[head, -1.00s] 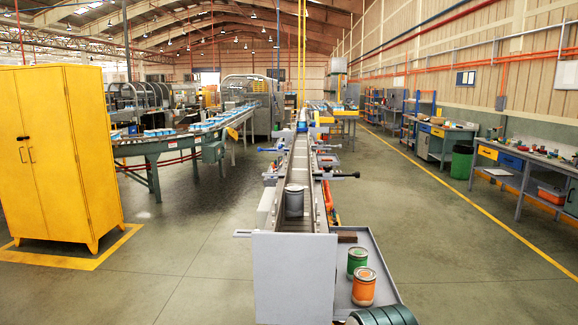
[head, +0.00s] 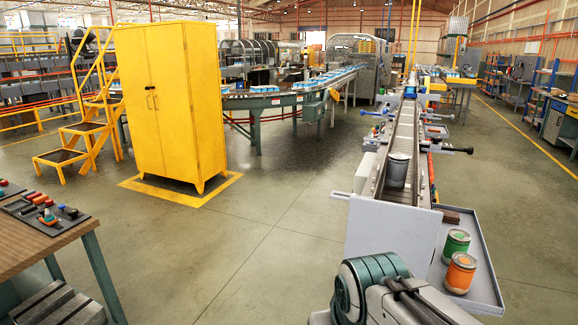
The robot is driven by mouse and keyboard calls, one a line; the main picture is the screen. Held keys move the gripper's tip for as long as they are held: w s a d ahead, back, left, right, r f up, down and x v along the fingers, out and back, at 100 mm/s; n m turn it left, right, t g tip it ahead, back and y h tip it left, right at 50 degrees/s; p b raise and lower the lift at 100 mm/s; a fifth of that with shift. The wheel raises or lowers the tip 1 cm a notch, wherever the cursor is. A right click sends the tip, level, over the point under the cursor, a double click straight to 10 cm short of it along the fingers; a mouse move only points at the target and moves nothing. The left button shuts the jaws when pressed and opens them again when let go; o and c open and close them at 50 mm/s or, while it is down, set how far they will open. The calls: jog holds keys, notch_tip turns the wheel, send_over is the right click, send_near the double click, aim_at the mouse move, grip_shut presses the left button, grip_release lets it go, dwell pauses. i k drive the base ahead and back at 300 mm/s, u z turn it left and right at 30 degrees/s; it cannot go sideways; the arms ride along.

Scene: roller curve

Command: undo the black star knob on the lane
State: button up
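The lane (head: 405,133) is a narrow grey conveyor running away from me at the right of the head view. A black knob (head: 465,150) sits on the end of a rod on its right side, and another dark knob (head: 447,116) is farther back. Their star shape is too small to make out. Blue handles (head: 367,134) stick out on the left side. A grey can (head: 398,170) stands upright on the lane's near end. Part of my arm shows at the bottom, well short of the knobs; my gripper's fingers cannot be seen.
A side tray (head: 485,262) at the lane's near right holds a green can (head: 456,246) and an orange can (head: 460,273). A yellow cabinet (head: 170,100) and yellow steps (head: 85,140) stand left. A workbench (head: 60,240) is at near left. Floor between is clear.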

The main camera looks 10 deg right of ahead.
aim_at(436, 140)
jog(key=u, duration=0.05)
jog(key=i, duration=5.45)
jog(key=z, duration=4.1)
jog(key=i, duration=1.05)
jog(key=z, duration=0.05)
